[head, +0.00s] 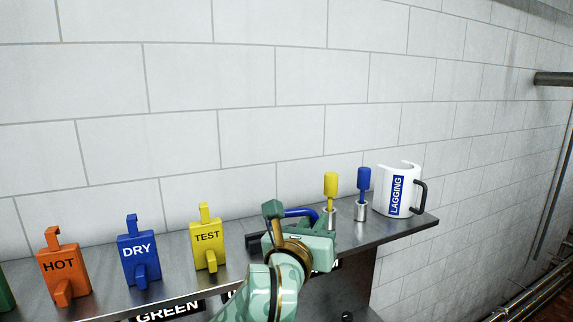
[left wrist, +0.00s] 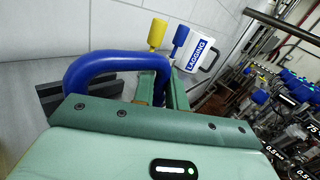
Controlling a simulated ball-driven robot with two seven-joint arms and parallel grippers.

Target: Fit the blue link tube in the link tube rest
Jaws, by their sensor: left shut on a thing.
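The blue link tube (head: 300,211) is a bent, arch-shaped tube above the steel shelf. It also shows large in the left wrist view (left wrist: 105,62). My left gripper (head: 318,222) is shut on the tube's right-hand leg; in the left wrist view its green fingers (left wrist: 162,78) stand either side of that leg. The other leg comes down at the left, beside a dark grey block (left wrist: 50,98) that looks like the link tube rest. That block shows partly in the head view (head: 254,243), mostly behind my arm. Whether the tube ends sit in it is hidden.
A yellow-handled tool (head: 331,185), a blue-handled tool (head: 363,180) and a white LAGGING mug (head: 397,190) stand on the shelf (head: 400,229) to the right. TEST (head: 206,238), DRY (head: 138,252) and HOT (head: 62,266) tags stand at left. A tiled wall is close behind.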

